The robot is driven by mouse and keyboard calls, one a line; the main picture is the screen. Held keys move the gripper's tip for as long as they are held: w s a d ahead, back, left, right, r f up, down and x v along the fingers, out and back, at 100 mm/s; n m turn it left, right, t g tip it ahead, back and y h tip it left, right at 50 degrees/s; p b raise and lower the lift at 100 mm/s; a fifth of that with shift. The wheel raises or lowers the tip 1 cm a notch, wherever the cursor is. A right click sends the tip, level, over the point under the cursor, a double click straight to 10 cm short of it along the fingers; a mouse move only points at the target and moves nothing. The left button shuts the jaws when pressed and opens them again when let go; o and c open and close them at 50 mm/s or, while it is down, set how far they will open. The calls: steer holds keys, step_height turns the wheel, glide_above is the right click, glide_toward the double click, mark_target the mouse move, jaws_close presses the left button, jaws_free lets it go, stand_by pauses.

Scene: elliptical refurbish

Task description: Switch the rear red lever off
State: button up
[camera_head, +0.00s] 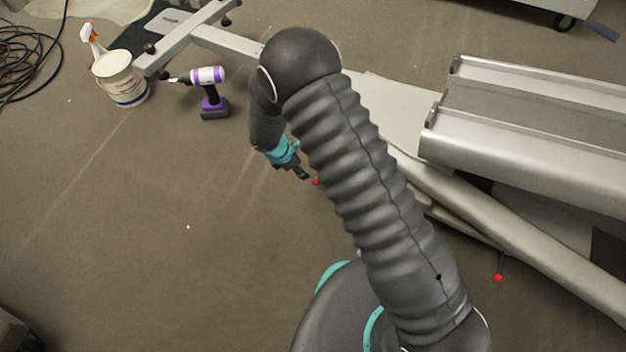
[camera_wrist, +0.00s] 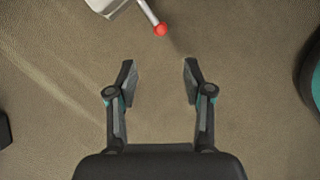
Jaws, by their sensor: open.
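Two red lever knobs show in the head view. One red knob (camera_head: 315,182) is just right of my gripper (camera_head: 303,174), partly hidden behind my arm. The other red knob (camera_head: 498,278) is at the lower right, under the silver frame. I cannot tell from the picture alone which is the rear one. In the wrist view a red knob (camera_wrist: 160,29) sits on the end of a pale metal rod, beyond my open fingertips. My gripper (camera_wrist: 159,82) is open and empty, with its fingers apart and not touching the knob. Most of the near lever's rod is hidden in the head view.
The silver elliptical frame (camera_head: 540,120) fills the right side. A purple and white drill (camera_head: 212,92) and a white bucket (camera_head: 122,80) with a spray bottle (camera_head: 92,38) stand at the upper left. Black cable (camera_head: 25,55) lies far left. The floor left of my arm is mostly clear.

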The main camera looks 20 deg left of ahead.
mark_target(314, 181)
steer(key=b+x, duration=0.1)
steer(key=x, duration=1.1)
steer(key=shift+d+f+b, duration=0.1)
steer(key=shift+f+b, duration=0.2)
steer(key=shift+b, duration=0.05)
jaws_close()
